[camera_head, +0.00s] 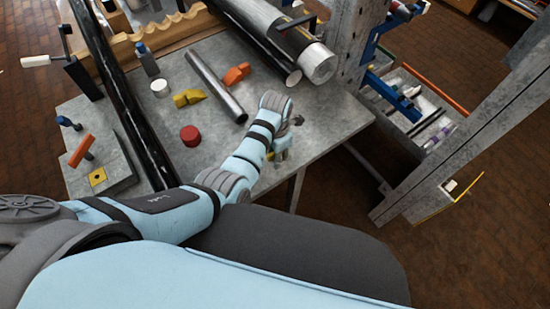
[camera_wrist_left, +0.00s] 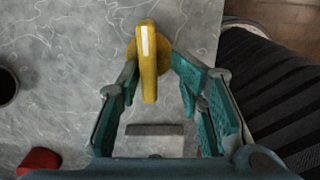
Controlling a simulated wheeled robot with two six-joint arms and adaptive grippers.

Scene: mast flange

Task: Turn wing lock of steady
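The yellow wing lock (camera_wrist_left: 149,62) shows in the left wrist view as an upright wing with a white stripe in front of a round yellow hub. My left gripper (camera_wrist_left: 160,88) is open, with its teal fingers on either side of the wing's lower part. The left finger is closer to the wing than the right one; I cannot tell whether it touches. In the head view my left gripper (camera_head: 281,150) is low over the right front of the grey table, and it mostly hides the lock. My right gripper is not in view.
The grey table (camera_head: 330,122) holds a steel tube (camera_head: 215,88), a red round piece (camera_head: 190,136), a yellow piece (camera_head: 189,97) and an orange piece (camera_head: 236,74). A long black bar (camera_head: 125,95) crosses the left side. A metal post (camera_head: 480,115) stands at right.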

